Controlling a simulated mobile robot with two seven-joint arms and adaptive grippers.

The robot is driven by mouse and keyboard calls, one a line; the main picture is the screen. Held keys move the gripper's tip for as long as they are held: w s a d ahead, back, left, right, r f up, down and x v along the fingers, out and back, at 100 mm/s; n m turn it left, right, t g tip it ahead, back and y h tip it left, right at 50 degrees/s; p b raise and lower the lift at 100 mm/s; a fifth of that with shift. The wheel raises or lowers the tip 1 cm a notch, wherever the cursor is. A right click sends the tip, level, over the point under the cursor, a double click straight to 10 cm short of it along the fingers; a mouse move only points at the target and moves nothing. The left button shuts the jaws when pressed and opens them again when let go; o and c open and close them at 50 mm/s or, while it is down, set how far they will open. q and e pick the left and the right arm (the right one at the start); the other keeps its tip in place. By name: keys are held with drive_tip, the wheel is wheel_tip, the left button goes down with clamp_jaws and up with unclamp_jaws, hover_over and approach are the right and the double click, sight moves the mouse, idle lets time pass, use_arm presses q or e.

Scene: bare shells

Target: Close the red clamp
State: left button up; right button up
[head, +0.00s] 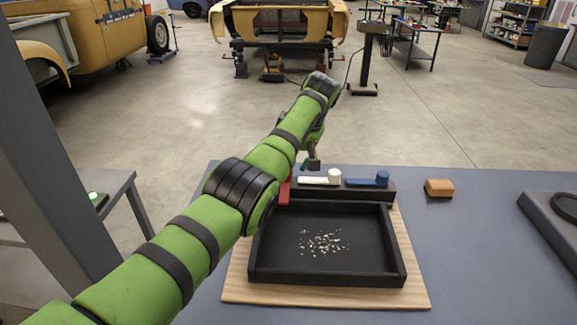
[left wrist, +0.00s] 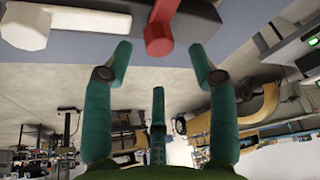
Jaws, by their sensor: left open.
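The red clamp (head: 285,193) is at the left end of a black block (head: 389,193) behind a black tray, partly hidden by my left arm in the head view. In the left wrist view its red knob (left wrist: 158,40) and lever show at the top, the lever running across the direction of the white clamp's lever. My left gripper (left wrist: 162,54) is open and empty, its fingertips on either side of the red knob in that picture. Whether they touch it I cannot tell. In the head view the gripper is mostly hidden behind my arm. My right gripper is not in view.
A white clamp (head: 318,181) and a blue clamp (head: 370,181) lie along the block. The tray (head: 262,245) holds pale crumbs and sits on a wooden board (head: 415,290). A brown block (head: 439,187) and a dark object (head: 545,215) are at right. The table between is clear.

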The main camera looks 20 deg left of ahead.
use_arm(q)
drive_tip(key=shift+v, duration=1.6)
